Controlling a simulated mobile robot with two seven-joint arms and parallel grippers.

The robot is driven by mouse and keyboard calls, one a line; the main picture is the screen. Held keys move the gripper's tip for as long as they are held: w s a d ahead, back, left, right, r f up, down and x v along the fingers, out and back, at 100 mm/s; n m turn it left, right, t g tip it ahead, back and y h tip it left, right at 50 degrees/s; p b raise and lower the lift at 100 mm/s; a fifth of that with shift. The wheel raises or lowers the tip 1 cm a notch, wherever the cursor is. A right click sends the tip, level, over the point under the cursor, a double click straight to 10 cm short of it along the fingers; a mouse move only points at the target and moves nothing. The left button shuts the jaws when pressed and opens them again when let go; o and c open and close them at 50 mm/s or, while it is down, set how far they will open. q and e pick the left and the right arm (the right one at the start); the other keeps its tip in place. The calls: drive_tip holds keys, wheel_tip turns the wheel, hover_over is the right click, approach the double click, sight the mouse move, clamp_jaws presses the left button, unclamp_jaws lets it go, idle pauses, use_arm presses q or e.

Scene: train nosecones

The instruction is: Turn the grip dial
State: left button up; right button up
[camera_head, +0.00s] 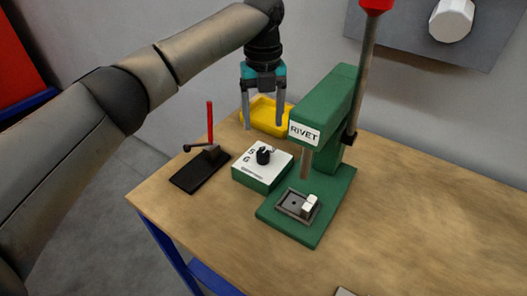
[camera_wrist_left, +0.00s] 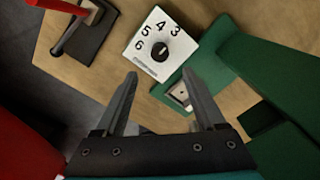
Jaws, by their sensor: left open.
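The grip dial (camera_head: 263,156) is a small black knob on the white top of a green box (camera_head: 258,180), beside the rivet press. In the left wrist view the dial (camera_wrist_left: 160,50) sits among the printed numbers 3, 4, 5 and 6, with a light mark on the knob. My left gripper (camera_head: 263,126) is open and empty, fingers pointing down. It hangs above the bench behind the dial box, in front of the yellow tray in the picture. In the left wrist view the dial lies ahead of the open fingertips (camera_wrist_left: 159,73), apart from them. My right gripper is not in view.
The green rivet press (camera_head: 328,110) with a red-topped lever stands right of the dial box. A black clamp with a red handle (camera_head: 210,125) lies left. A yellow tray (camera_head: 262,105) is behind. The bench (camera_head: 420,210) is mostly clear on the right.

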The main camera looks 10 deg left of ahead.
sight(263, 153)
use_arm(q)
wheel_tip(263, 153, down, 10)
drive_tip(key=shift+f+b, duration=0.1)
drive_tip(key=shift+b, duration=0.65)
clamp_jaws()
